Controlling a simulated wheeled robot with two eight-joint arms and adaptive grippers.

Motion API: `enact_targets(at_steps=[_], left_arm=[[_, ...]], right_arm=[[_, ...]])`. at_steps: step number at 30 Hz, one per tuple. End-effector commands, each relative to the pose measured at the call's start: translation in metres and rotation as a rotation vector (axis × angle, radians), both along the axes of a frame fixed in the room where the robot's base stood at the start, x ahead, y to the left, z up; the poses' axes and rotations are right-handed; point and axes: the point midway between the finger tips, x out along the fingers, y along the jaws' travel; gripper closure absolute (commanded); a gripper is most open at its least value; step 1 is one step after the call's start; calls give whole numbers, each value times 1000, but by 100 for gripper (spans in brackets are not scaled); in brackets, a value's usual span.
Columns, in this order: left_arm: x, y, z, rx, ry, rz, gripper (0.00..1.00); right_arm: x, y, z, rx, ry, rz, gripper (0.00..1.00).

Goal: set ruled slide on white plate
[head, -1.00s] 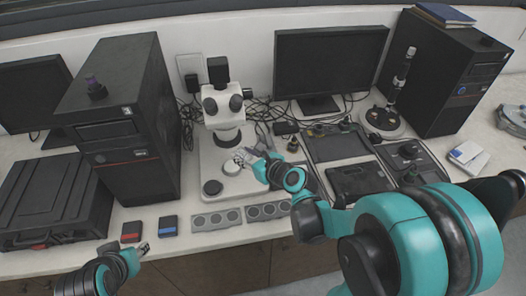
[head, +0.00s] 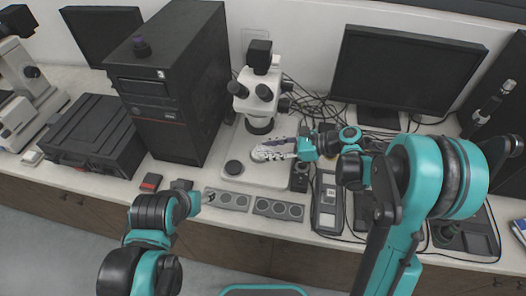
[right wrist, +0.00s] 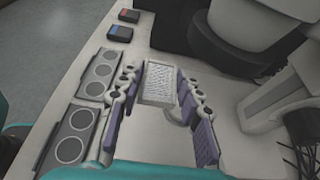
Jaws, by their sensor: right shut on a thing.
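My right gripper (head: 268,152) is over the pale base of the microscope (head: 258,90). In the right wrist view, its fingers (right wrist: 160,85) are shut on the ruled slide (right wrist: 158,82), a pale rectangle with a fine grid. A curved edge of the round white plate (right wrist: 178,117) shows just below the slide. I cannot tell whether slide and plate touch. In the head view the fingers largely hide slide and plate. My left gripper (head: 208,197) is beside a grey holder, low over the front of the bench; its jaws are too small to read.
Two grey holders with round wells (head: 228,199) (head: 278,209) lie along the bench front. A red-and-black box (head: 151,182) is to the left. A computer tower (head: 175,90) stands behind; devices and cables crowd the right.

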Motion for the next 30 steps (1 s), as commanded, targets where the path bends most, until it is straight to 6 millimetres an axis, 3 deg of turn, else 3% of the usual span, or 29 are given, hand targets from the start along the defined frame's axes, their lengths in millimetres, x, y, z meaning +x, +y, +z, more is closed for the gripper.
enact_targets(at_steps=[1,6,10,16,22,30], left_arm=[[0,0,-8,0,0,0,44],[0,0,-19,0,0,0,44],[0,0,-23,0,0,0,44],[0,0,-27,0,0,0,44],[0,0,-41,0,0,0,44],[0,0,-40,0,0,0,44]], right_arm=[[13,4,-12,0,0,1,91],[49,13,-34,0,1,-2,91],[65,17,-42,0,1,-3,91],[71,18,-53,-1,1,-4,91],[70,18,-83,-1,1,-4,91],[70,18,-84,-1,2,-4,91]])
